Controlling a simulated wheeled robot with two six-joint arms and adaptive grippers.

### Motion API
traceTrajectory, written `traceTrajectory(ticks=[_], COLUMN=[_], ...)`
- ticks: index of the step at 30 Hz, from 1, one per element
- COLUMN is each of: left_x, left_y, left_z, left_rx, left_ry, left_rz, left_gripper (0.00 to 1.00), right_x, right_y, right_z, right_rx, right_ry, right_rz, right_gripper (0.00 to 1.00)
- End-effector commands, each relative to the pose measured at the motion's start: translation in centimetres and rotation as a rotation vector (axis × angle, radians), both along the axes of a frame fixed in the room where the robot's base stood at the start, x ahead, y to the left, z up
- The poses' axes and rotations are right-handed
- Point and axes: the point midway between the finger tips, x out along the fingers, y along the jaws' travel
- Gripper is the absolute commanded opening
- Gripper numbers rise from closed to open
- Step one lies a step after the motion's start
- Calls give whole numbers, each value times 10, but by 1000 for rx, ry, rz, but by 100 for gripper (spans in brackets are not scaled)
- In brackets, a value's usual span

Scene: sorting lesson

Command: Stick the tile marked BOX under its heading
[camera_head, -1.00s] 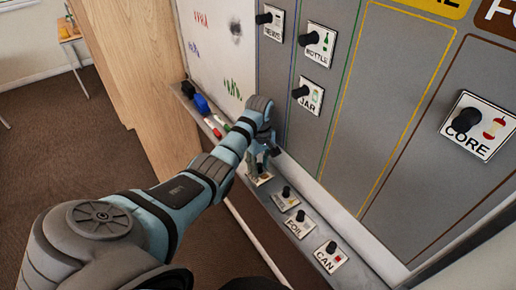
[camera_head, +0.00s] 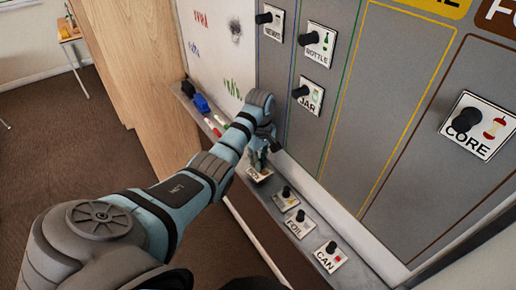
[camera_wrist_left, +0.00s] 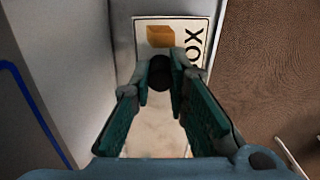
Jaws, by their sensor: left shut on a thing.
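In the left wrist view the tile (camera_wrist_left: 147,24) shows a brown box picture and the letters OX; the rest is hidden. My left gripper (camera_head: 262,158) is shut on the tile's knob (camera_wrist_left: 160,74). In the head view the fingers partly hide the tile, and I cannot tell whether it still touches the ledge. My right gripper is not in view.
The ledge (camera_head: 282,217) holds several tiles, including FOIL (camera_head: 298,226) and CAN (camera_head: 329,259), plus markers. The grey board has outlined columns: a news tile (camera_head: 270,27) in blue, BOTTLE (camera_head: 319,45) and JAR (camera_head: 310,97) in green, yellow bare, CORE (camera_head: 477,129) in brown.

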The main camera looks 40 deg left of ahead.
Motion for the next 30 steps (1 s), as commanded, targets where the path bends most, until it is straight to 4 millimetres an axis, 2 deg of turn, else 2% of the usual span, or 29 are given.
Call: traceTrajectory(ticks=[19,30], left_x=[0,0], left_y=[0,0], left_z=[38,41], left_rx=[0,0], left_ry=[-1,0], left_rz=[1,1], left_gripper=[0,0], right_x=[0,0], right_y=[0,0], right_z=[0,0], right_rx=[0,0], right_ry=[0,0], right_rz=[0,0], right_gripper=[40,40])
